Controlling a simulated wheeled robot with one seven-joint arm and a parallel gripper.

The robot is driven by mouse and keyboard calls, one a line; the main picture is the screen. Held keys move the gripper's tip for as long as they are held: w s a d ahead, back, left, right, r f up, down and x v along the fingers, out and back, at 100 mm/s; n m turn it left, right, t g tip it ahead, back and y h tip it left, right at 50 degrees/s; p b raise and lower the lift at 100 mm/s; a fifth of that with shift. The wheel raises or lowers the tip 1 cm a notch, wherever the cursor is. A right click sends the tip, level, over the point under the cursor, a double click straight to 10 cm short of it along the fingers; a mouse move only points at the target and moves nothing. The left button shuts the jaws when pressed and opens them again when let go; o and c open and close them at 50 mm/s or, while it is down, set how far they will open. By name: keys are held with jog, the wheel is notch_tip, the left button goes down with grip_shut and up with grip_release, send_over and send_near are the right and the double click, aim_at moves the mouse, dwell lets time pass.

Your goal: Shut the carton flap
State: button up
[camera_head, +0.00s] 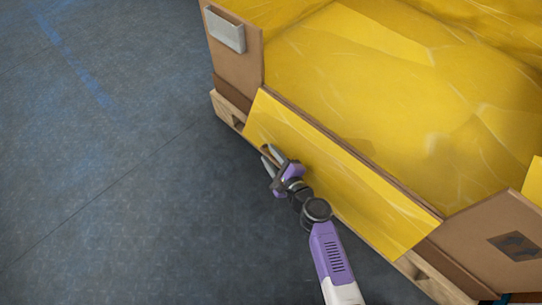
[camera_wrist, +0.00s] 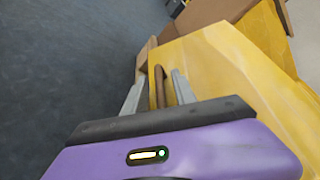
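The carton flap (camera_head: 335,165) is a long yellow panel folded outward and down along the carton's near left side. The carton (camera_head: 235,62) is brown cardboard outside and stands open at the top. My gripper (camera_head: 269,153) is by the flap's outer lower edge, toward its far left end. In the wrist view my gripper (camera_wrist: 159,75) has its two grey fingers apart. A thin brown edge shows between them, with the yellow flap (camera_wrist: 215,60) to the right. I cannot tell whether the fingers touch the flap.
Yellow sheeting (camera_head: 400,80) covers the carton's inside. A wooden pallet (camera_head: 435,281) sits under the carton. A small grey box-like piece (camera_head: 225,31) is on the far left panel. The dark floor (camera_head: 100,180) to the left is clear.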

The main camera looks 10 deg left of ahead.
grip_shut()
dwell(1.4)
